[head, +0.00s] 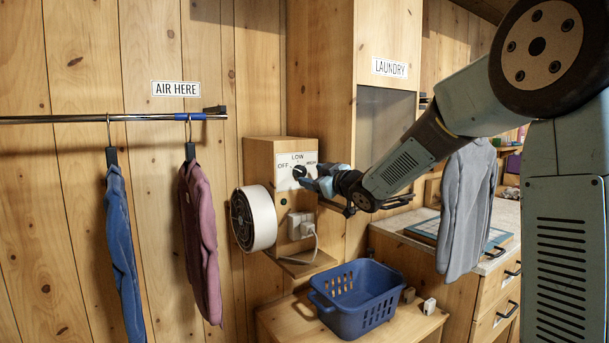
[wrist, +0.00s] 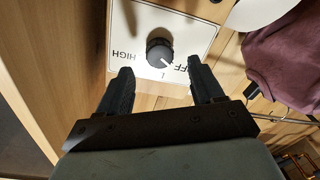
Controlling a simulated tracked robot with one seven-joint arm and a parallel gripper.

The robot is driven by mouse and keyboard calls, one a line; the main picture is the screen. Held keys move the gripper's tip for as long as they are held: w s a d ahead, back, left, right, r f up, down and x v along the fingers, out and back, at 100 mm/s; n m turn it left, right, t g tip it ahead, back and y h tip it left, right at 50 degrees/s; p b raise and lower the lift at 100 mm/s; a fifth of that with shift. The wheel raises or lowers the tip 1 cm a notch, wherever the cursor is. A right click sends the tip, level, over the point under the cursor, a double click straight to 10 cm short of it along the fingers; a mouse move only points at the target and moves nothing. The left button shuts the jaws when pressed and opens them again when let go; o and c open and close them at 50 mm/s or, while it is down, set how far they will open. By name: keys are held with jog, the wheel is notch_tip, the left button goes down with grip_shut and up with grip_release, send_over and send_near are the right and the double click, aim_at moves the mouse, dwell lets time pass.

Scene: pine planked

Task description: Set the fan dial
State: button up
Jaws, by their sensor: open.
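The fan dial (wrist: 159,52) is a round dark knob on a white label plate (head: 283,180) marked OFF, LOW and HIGH. In the wrist view a pale mark on the knob points down and right, toward the side between LOW and OFF. The dial also shows in the head view (head: 299,171), just beyond my fingertips. My gripper (wrist: 160,68) is open, with one finger on each side of the dial's near edge. I cannot tell whether either finger touches it. The white-rimmed fan (head: 262,218) is on the box's left side.
A blue basket (head: 352,310) stands on the wooden bench below. A plug and cord (head: 299,226) are under the dial plate. A maroon garment (head: 201,235) and a blue one (head: 120,250) hang from a rail at left. A wooden cabinet side (head: 322,80) rises close behind the box.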

aim_at(302, 172)
jog(key=shift+x, duration=2.35)
jog(key=shift+c, duration=0.2)
